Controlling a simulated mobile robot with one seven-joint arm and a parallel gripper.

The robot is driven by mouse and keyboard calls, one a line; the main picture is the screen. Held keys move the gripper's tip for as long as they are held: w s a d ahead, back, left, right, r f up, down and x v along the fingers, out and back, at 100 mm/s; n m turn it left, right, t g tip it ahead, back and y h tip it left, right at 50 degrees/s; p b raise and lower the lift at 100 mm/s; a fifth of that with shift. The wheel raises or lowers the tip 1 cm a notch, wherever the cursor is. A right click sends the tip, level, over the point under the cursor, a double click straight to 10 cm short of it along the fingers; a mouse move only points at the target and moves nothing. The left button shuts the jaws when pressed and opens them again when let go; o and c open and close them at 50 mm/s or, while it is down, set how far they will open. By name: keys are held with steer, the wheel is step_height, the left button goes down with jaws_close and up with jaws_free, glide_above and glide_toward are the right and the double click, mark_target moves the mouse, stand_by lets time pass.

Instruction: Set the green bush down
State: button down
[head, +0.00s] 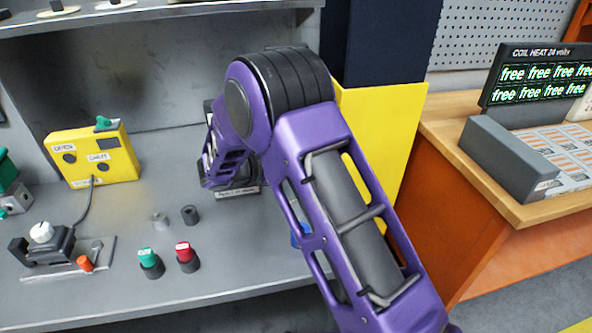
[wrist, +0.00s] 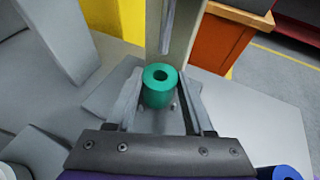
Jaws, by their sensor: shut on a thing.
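The green bush (wrist: 159,92) is a short teal-green cylinder with a hole in its top, seen in the wrist view. It stands upright between the two fingers of my gripper (wrist: 160,104), which is shut on it. A grey plate lies under and around it. I cannot tell whether the bush touches that plate or hangs just above it. In the head view my purple arm hides the bush and most of my gripper.
A blue part (wrist: 287,173) is at lower right. An upright grey post (wrist: 181,45) stands just behind the bush.

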steer(key=shift+f, duration=0.6)
steer(key=shift+f, duration=0.15)
steer(key=shift+c, duration=1.4)
jaws_free()
steer(key=shift+r, duration=0.25)
steer(key=v, duration=1.2)
